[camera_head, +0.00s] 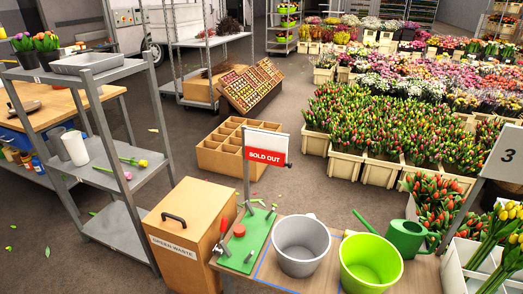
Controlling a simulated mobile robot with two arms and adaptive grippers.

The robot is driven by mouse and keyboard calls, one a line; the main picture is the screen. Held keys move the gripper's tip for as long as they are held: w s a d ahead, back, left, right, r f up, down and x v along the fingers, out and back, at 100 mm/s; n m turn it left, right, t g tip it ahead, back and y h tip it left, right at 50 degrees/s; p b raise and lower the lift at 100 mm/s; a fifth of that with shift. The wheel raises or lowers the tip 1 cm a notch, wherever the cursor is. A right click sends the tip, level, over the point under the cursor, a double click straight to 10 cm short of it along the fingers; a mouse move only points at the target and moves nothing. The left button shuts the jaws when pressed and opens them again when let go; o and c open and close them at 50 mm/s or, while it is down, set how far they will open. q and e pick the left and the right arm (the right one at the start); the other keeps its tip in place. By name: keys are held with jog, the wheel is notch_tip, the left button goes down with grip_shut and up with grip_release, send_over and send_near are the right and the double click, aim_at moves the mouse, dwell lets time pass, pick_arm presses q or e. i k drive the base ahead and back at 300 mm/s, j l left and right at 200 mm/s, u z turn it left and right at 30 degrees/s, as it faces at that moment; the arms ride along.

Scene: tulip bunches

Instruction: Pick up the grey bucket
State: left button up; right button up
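The grey bucket (300,247) stands upright and open at the top on the low wooden table (253,278) at the bottom middle of the head view. It looks empty. A bright green bucket (371,264) stands close to its right. Neither of my grippers shows in this view, and nothing holds the grey bucket.
A green board (252,238) with a red-handled tool lies left of the grey bucket, before a SOLD OUT sign (265,154). A green watering can (408,237) stands at the right. A green-waste bin (187,234) and grey shelf (115,237) stand left.

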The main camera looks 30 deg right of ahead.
aim_at(300, 243)
jog(key=z, duration=1.25)
